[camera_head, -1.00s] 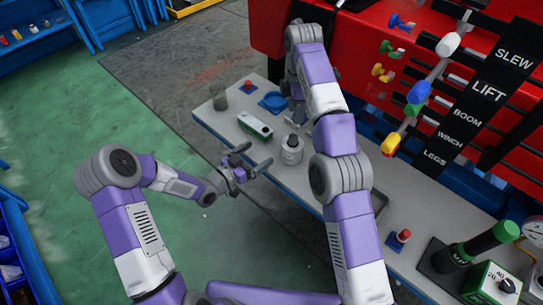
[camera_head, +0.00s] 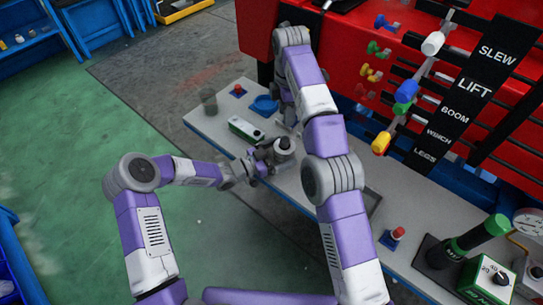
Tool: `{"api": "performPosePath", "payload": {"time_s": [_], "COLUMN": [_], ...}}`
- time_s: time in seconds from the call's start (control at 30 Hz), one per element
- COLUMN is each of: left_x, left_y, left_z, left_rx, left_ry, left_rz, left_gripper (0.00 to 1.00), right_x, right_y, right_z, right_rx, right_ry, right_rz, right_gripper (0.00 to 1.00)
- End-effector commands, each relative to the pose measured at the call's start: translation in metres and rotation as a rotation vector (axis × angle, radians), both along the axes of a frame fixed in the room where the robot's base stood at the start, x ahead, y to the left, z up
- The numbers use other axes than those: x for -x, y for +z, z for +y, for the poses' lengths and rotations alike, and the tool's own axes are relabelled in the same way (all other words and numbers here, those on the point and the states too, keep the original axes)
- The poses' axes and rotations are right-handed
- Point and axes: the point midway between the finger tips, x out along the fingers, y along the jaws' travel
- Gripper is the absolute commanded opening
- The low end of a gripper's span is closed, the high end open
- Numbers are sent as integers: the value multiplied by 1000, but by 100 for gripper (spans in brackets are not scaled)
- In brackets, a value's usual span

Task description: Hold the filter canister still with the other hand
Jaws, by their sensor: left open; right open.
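The filter canister appears to be the short pale cylinder with a dark cap (camera_head: 284,157) on the narrow grey bench. My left gripper (camera_head: 267,160) is open at its left side, with the fingers close against or partly around it; I cannot tell whether they touch. My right gripper (camera_head: 291,118) is just behind the canister, mostly hidden by my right arm, and open. Its fingertips are hard to make out.
A red-topped button (camera_head: 397,235) and dark green cylinder (camera_head: 470,243) stand at right. Coloured levers (camera_head: 405,91) overhang the bench.

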Motion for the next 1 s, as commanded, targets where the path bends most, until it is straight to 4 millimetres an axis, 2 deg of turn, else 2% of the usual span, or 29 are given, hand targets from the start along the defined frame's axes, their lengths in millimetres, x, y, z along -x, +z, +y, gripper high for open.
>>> {"api": "performPosePath", "payload": {"time_s": [0.1, 0.4, 0.87, 1.0], "left_x": [-4, -5, -5, -5], "left_y": [-1, 0, 0, 0], "left_z": [-7, -9, -9, -9], "left_rx": [-1, -1, -1, -1], "left_ry": [-1, 0, 0, 0], "left_rz": [1, 1, 1, 1], "left_gripper": [100, 100, 30, 27], "right_x": [0, 0, 0, 0], "right_y": [0, 0, 0, 0], "right_z": [0, 0, 0, 0], "right_rx": [0, 0, 0, 0], "right_ry": [0, 0, 0, 0], "right_rz": [0, 0, 0, 0], "right_gripper": [43, 43, 43, 43]}}
